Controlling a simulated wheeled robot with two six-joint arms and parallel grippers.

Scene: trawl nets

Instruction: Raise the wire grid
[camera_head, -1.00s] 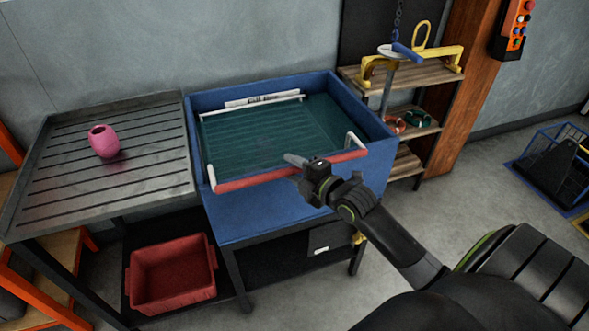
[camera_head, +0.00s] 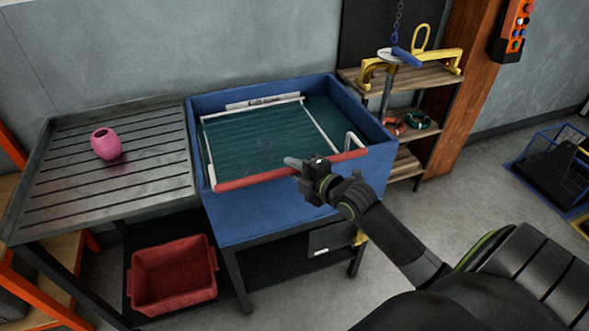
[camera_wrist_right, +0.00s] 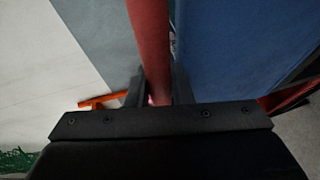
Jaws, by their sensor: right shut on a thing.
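The wire grid (camera_head: 265,135) is a thin white-framed rectangle in the blue tank (camera_head: 362,105). Its white back and right sides show clearly against the dark green inside. A red bar (camera_head: 250,180) runs along the tank's front edge at the grid's near side. My right gripper (camera_head: 296,163) is shut on this bar near its right part. In the right wrist view the red bar (camera_wrist_right: 150,40) passes between the fingers. The fingertips are partly hidden there. My left gripper is out of view.
A grooved metal drainboard (camera_head: 70,190) with a pink pot (camera_head: 106,144) adjoins the tank on the left. A red bin (camera_head: 172,275) sits below.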

